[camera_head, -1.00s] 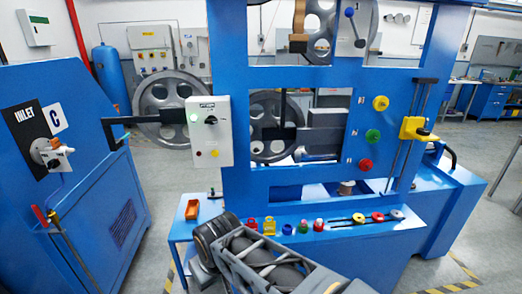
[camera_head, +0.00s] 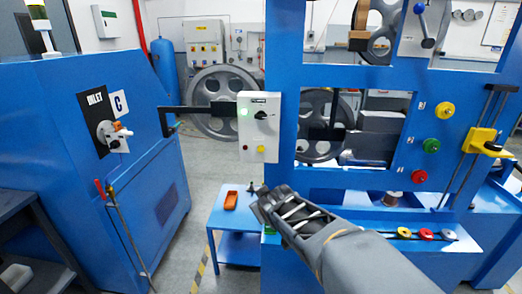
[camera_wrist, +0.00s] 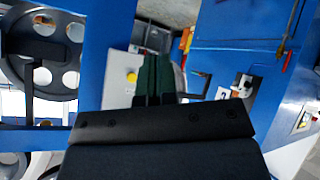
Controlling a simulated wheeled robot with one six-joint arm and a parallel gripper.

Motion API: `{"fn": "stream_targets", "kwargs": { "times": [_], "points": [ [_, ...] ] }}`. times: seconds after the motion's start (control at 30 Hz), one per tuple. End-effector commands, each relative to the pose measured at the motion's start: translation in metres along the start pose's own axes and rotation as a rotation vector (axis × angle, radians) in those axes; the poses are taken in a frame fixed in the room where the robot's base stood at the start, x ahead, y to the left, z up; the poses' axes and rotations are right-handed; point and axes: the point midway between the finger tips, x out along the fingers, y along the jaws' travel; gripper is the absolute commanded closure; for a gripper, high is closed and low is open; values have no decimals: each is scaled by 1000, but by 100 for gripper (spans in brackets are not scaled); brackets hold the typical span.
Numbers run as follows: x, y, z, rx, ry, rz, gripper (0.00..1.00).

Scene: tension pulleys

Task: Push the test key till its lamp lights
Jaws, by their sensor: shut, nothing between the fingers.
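A white control box (camera_head: 258,127) hangs on the blue frame, with a bright green lamp (camera_head: 244,112), a black rotary switch (camera_head: 261,115), a small dark red lamp or button (camera_head: 244,147) and a yellow button (camera_head: 261,149). Its lettering is too small to read, so I cannot tell which part is the test key. My gripper (camera_head: 256,189) is below the box in the head view, apart from it. In the wrist view my shut, empty fingers (camera_wrist: 153,78) point toward the box, and the yellow button (camera_wrist: 132,77) shows just left of them. They hide part of the box.
A blue cabinet marked INLET C (camera_head: 105,120) stands at left. A black bar (camera_head: 185,110) runs left from the box. Yellow, green and red knobs (camera_head: 431,145) are on the frame at right.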

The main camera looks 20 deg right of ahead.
Motion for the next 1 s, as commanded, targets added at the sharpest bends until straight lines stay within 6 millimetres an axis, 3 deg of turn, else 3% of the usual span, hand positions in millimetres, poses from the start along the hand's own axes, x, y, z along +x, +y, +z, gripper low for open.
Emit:
{"fn": "stream_targets", "kwargs": {
  "times": [0.03, 0.13, 0.33, 0.6, 1.0],
  "points": [
    [14, 16, -17, -58, 84, 33, 100],
    [32, 36, -50, -191, 269, 70, 100],
    [52, 48, -89, -409, 569, 51, 100],
    [57, 44, -101, -546, 778, -19, 100],
    [56, 43, -102, -564, 810, -32, 100]
  ]
}}
